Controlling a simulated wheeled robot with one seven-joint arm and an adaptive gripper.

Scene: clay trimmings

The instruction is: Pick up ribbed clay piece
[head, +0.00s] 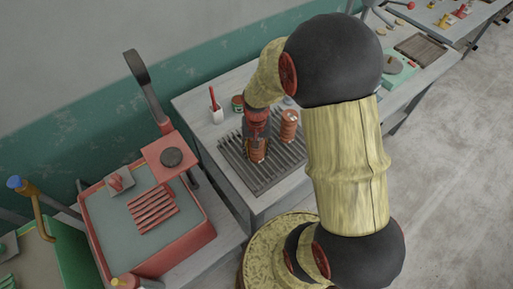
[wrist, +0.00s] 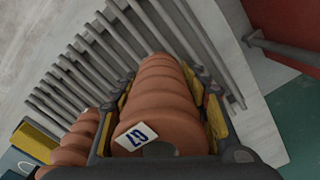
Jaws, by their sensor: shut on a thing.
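A ribbed terracotta-coloured clay piece (wrist: 160,85) is between the fingers of my gripper (head: 256,138) in the wrist view. The yellow-lined fingers lie along its two sides, and the gripper is shut on it. It bears a small white label with blue digits. In the head view the held piece (head: 256,153) shows below the fingers, over the slatted rack (head: 277,178); I cannot tell whether it still touches the slats. A second ribbed clay piece (head: 289,124) stands upright on the rack to the right; it also shows at lower left in the wrist view (wrist: 78,145).
A white cup with a red tool (head: 216,112) and a green-and-red tin (head: 238,104) stand behind the rack. A red-rimmed basin (head: 205,232) with a red slatted piece is at left. My arm hides part of the bench at right.

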